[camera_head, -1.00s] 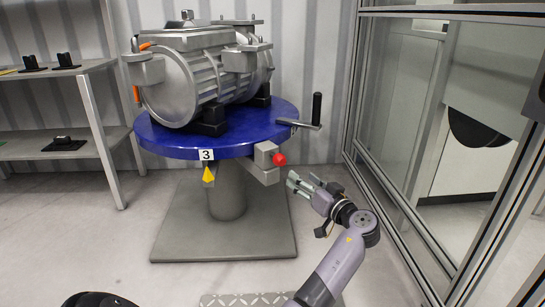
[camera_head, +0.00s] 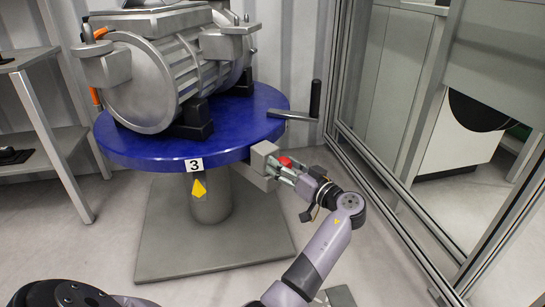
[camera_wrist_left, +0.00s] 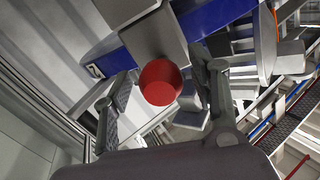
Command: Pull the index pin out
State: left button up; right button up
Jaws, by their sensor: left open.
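The index pin's red knob (camera_head: 284,161) sticks out of a grey block (camera_head: 262,160) under the rim of the blue round table (camera_head: 150,150). My left gripper (camera_head: 284,173) is open at the knob, its fingers overlapping the knob's lower side in the head view. In the left wrist view the red knob (camera_wrist_left: 160,82) shows end-on between the two spread fingers, with gaps on both sides. The pin's shaft is hidden behind the knob and block. My right gripper is not in view.
A grey drive unit (camera_head: 165,75) sits on the blue table. A crank handle (camera_head: 314,100) sticks out at the table's right edge, above my left gripper. A glazed metal frame (camera_head: 400,185) stands on the right. A shelf (camera_head: 40,140) stands on the left.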

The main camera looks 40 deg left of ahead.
pick_arm(q)
jog(key=shift+a, duration=0.2)
jog(key=shift+c, duration=0.3)
grip_shut()
dwell(0.4)
jog(key=shift+w, duration=0.1)
